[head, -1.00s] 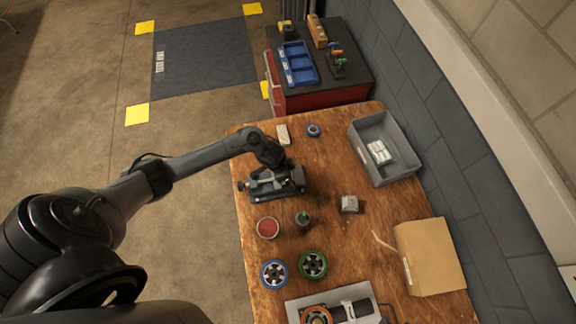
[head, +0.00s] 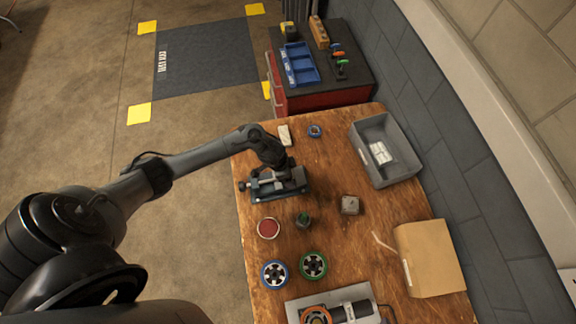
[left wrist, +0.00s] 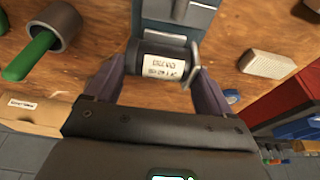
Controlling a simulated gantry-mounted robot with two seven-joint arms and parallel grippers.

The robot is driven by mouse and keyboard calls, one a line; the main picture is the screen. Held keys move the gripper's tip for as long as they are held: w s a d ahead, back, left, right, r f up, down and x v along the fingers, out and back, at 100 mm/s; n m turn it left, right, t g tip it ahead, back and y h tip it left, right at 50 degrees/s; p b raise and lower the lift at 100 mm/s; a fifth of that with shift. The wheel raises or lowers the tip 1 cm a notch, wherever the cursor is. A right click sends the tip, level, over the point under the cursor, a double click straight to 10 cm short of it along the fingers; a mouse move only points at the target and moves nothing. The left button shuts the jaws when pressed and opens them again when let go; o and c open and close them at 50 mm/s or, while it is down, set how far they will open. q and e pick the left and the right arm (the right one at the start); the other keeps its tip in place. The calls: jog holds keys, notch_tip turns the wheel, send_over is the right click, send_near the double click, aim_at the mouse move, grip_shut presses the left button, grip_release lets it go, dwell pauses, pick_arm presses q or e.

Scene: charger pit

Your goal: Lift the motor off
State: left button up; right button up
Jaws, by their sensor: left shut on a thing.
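The motor (left wrist: 160,68) shows in the left wrist view as a short cylinder with a white printed label. My left gripper (left wrist: 157,74) is shut on it, one finger on each side. The motor is at the end of a blue-grey vise-like fixture (left wrist: 163,32), and I cannot tell whether the two touch. In the head view the fixture (head: 262,193) stands on the wooden table (head: 330,165), and my left gripper (head: 273,172) is over it, with the motor mostly hidden. My right gripper is not in view.
A grey bin (head: 367,143) and cardboard box (head: 429,258) stand along the right. A red-topped tin (head: 268,228), green-handled cup (head: 303,220), metal block (head: 350,205), blue wheel (head: 274,274) and green wheel (head: 313,265) lie nearer. A white block (head: 285,135) lies behind the fixture.

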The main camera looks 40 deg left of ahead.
pick_arm(q)
jog(key=r, duration=0.1)
jog(key=d+r, duration=0.1)
jog(key=r, duration=0.1)
jog(key=shift+s+p, duration=0.15)
jog(key=shift+p, duration=0.15)
jog(key=s+d+r+p, duration=0.2)
jog(key=s+d+r, duration=0.2)
jog(key=d, duration=0.5)
notch_tip(320, 180, up, 2)
jog(key=shift+s+d+r+p, duration=0.15)
jog(key=shift+s+d+p, duration=0.15)
jog(key=shift+s, duration=0.1)
